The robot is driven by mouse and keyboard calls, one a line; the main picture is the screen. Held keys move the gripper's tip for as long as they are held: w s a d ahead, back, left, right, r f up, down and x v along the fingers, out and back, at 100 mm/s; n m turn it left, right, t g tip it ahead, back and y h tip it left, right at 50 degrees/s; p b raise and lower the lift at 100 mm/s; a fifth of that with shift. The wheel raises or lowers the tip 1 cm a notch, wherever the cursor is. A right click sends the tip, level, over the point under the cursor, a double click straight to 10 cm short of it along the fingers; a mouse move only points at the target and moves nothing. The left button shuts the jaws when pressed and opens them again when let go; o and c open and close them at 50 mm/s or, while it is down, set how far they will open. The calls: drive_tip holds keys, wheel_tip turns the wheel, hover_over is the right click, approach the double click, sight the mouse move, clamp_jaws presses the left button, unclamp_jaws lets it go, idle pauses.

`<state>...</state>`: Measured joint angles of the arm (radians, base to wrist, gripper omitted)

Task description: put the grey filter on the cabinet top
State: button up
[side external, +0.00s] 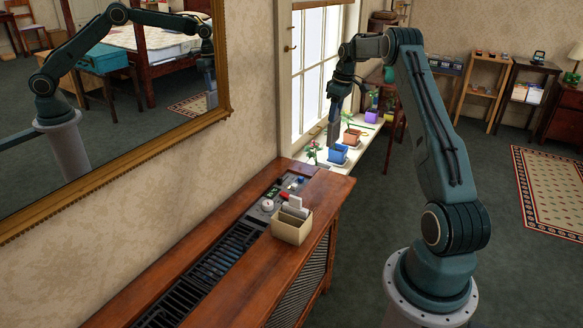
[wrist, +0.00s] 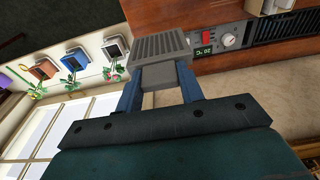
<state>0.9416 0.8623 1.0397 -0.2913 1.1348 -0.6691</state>
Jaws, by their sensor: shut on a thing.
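The grey filter (wrist: 160,52), a ribbed grey block with a plain grey stem, is between the two blue fingers of my gripper (wrist: 158,80) in the wrist view. The gripper is shut on the stem. In the side view my gripper (side external: 334,126) points down, with the filter small and hard to make out at its tip, close to the blue pot and the far end of the cabinet. The wooden cabinet top (side external: 325,190) runs along the wall. It also shows in the wrist view (wrist: 205,14).
A beige box (side external: 290,232) with upright cards stands on the cabinet beside the dark grille (side external: 225,255) and control panel. A blue pot (side external: 338,154) and other plant pots line the white sill past the cabinet's far end. Bare wood lies along the cabinet's right side.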

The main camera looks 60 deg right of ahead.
wheel_tip(320, 180, down, 14)
idle(0.4)
drive_tip(key=shift+f, duration=2.15)
drive_tip(key=o, duration=1.2)
drive_tip(key=r, duration=0.4)
drive_tip(key=s+r, duration=0.1)
drive_tip(key=r, duration=0.7)
drive_tip(key=shift+s, duration=0.4)
